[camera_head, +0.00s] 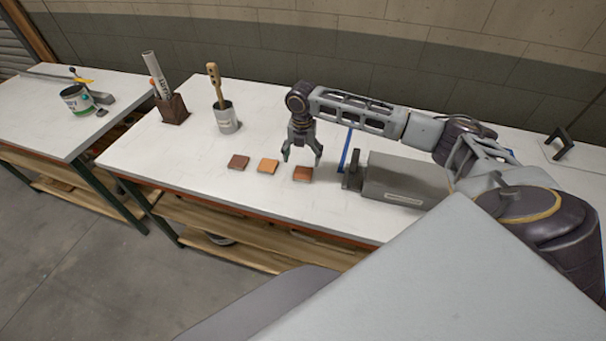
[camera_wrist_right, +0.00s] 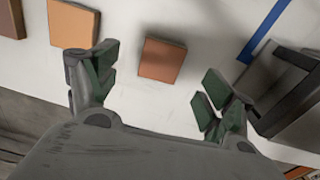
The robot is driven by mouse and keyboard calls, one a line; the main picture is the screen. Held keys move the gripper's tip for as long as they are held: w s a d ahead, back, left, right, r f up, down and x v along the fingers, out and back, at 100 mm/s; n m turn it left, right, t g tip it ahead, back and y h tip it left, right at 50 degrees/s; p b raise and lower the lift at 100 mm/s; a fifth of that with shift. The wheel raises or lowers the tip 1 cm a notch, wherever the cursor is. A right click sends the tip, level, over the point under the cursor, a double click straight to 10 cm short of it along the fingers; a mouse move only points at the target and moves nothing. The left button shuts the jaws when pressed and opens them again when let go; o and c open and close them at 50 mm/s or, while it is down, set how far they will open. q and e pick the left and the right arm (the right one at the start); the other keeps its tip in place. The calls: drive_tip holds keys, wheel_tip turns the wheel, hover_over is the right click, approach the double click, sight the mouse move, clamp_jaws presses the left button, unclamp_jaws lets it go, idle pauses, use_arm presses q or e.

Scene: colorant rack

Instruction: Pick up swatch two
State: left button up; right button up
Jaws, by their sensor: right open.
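Three square swatches lie in a row on the white table: a dark red-brown one (camera_head: 238,162) at left, an orange one (camera_head: 268,166) in the middle and a brown-orange one (camera_head: 303,174) at right. I see no numbers on them. My right gripper (camera_head: 302,158) is open and empty, pointing down above the right swatch. In the right wrist view that swatch (camera_wrist_right: 162,59) lies beyond and between the open fingertips (camera_wrist_right: 160,80), apart from them. The orange swatch (camera_wrist_right: 73,24) lies left of the left finger, and the dark one (camera_wrist_right: 10,18) is cut by the edge. My left gripper is not in view.
A grey box-like device (camera_head: 405,180) stands close right of the gripper, near a blue strip (camera_head: 345,150). A cup with a brush (camera_head: 225,118) and a brown holder with a roll (camera_head: 172,108) stand at back left. The table (camera_head: 150,150) is clear left of the swatches.

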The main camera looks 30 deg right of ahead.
sight(303, 172)
drive_tip(key=shift+f, duration=0.55)
drive_tip(key=shift+f, duration=0.1)
drive_tip(key=shift+s+f+p, duration=0.15)
drive_tip(key=shift+f+p, duration=0.1)
drive_tip(key=shift+f, duration=1)
drive_tip(key=shift+s+f+p, duration=0.15)
drive_tip(key=shift+f+p, duration=0.05)
drive_tip(key=shift+f, duration=1.05)
drive_tip(key=shift+c, duration=0.5)
drive_tip(key=c, duration=0.9)
